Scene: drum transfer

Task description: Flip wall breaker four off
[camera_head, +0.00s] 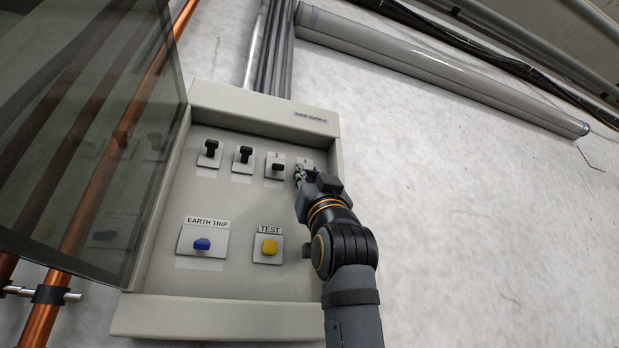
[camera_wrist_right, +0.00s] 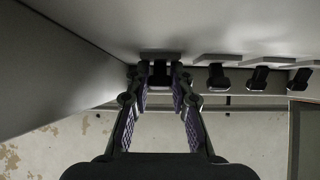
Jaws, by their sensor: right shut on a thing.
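Breaker four is the rightmost in the top row of the wall panel. Its pale plate (camera_head: 305,161) shows above my right gripper (camera_head: 301,176), which hides its lever in the head view. In the right wrist view, the dark lever of breaker four (camera_wrist_right: 160,70) sits between the fingertips of my right gripper (camera_wrist_right: 160,82), which is shut on it. Whether the lever is up or down cannot be told. Breaker three (camera_head: 277,168) is just to the left, its lever looking low. Breakers one (camera_head: 210,149) and two (camera_head: 244,154) have levers pointing up. My left gripper is not in view.
The panel box (camera_head: 230,307) has a raised rim, close to the gripper on the right. Its glass door (camera_head: 95,130) stands open at left. A blue earth-trip knob (camera_head: 202,244) and a yellow test knob (camera_head: 269,247) sit below. Bare wall (camera_head: 480,220) lies to the right.

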